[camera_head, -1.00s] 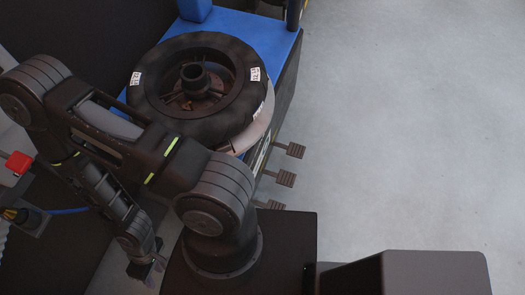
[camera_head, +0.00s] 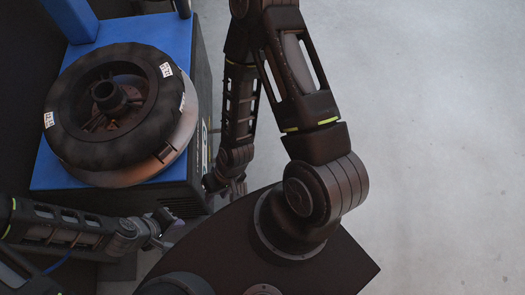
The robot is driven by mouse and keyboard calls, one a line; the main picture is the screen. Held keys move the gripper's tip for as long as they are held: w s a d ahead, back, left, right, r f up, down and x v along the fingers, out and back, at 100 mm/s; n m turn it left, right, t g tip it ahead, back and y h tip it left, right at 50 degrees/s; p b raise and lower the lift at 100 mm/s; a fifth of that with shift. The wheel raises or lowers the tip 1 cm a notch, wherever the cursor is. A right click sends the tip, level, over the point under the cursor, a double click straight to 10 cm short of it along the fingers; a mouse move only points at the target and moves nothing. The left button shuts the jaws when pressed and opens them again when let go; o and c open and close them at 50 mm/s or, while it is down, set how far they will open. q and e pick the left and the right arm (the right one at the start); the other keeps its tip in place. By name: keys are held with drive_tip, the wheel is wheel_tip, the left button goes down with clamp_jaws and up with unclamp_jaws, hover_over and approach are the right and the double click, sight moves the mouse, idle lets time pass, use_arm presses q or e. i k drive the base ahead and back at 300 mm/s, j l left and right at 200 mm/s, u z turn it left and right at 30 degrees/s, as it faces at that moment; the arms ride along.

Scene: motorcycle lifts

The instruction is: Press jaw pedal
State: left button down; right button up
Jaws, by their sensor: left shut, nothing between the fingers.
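The foot pedals, including the jaw pedal, cannot be made out in the head view; my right arm covers the floor beside the machine's right side. My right gripper (camera_head: 238,187) points down close to the lower right side of the blue-topped machine (camera_head: 48,172). Its fingers are small and dark, so I cannot tell their opening or whether they touch a pedal. My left gripper (camera_head: 168,222) is shut and empty, in front of the machine's near side.
A black tyre on a wheel (camera_head: 75,140) lies flat on the machine's top. A blue post (camera_head: 72,18) rises at the back. Open grey floor (camera_head: 430,130) spreads to the right.

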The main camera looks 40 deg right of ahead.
sight(242, 188)
drive_tip(key=k+l+z, duration=0.15)
drive_tip(key=k+l, duration=0.6)
drive_tip(key=i+l+z, duration=0.1)
drive_tip(key=z, duration=0.25)
drive_tip(key=i+l+z, duration=0.1)
drive_tip(key=z, duration=0.25)
drive_tip(key=i+z, duration=0.1)
drive_tip(key=z, duration=0.25)
